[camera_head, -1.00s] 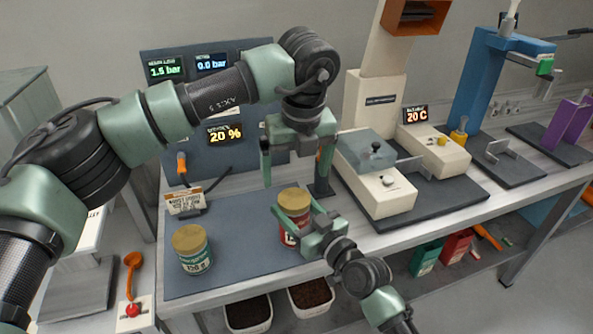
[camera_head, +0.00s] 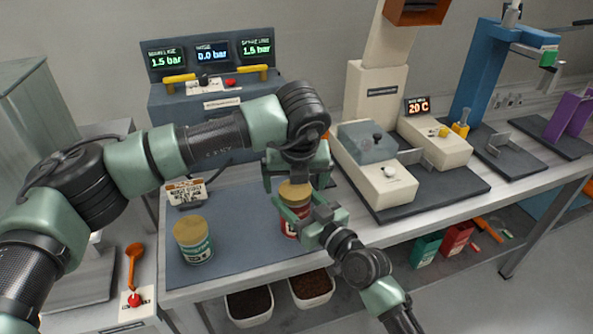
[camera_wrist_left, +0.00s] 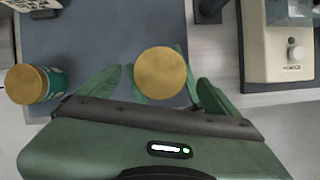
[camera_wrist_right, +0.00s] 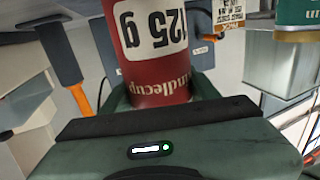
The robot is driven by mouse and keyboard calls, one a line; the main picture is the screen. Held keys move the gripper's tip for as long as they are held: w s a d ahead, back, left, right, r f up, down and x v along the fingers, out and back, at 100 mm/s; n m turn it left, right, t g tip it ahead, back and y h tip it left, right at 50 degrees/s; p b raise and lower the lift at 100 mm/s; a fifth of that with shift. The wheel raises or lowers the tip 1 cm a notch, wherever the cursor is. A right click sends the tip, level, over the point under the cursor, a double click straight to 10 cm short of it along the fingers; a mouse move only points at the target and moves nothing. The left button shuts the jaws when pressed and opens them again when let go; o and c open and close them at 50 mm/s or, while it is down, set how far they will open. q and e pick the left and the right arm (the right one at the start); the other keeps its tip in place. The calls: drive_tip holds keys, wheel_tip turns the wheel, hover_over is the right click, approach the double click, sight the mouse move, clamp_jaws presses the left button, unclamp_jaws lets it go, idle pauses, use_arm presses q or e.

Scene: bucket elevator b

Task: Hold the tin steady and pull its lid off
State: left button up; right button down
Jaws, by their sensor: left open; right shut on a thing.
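A red tin (camera_head: 289,230) with a gold lid (camera_head: 295,192) stands upright on the blue-grey mat (camera_head: 235,263). My right gripper (camera_head: 291,212) is shut on its body from the front right; the red side fills the right wrist view (camera_wrist_right: 155,55) between the fingers. My left gripper (camera_head: 296,182) points down over the lid, open, with a finger on either side. In the left wrist view the round lid (camera_wrist_left: 160,73) lies between the spread fingers, with gaps on both sides. Whether the fingertips are level with the lid is unclear.
A green-labelled tin (camera_head: 194,240) with a gold lid stands left on the mat. A small sign (camera_head: 186,192) stands behind it. A cream machine (camera_head: 383,185) is close on the right. Open bins (camera_head: 249,306) sit below the front edge.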

sight(296, 192)
use_arm(q)
drive_tip(key=shift+x, duration=0.85)
drive_tip(key=shift+c, duration=0.3)
drive_tip(key=c, duration=1.6)
drive_tip(key=shift+r, duration=0.1)
drive_tip(key=shift+r, duration=0.15)
drive_tip(key=shift+r, duration=1)
drive_tip(key=shift+r, duration=2)
use_arm(e)
drive_tip(key=shift+c, duration=1.5)
unclamp_jaws()
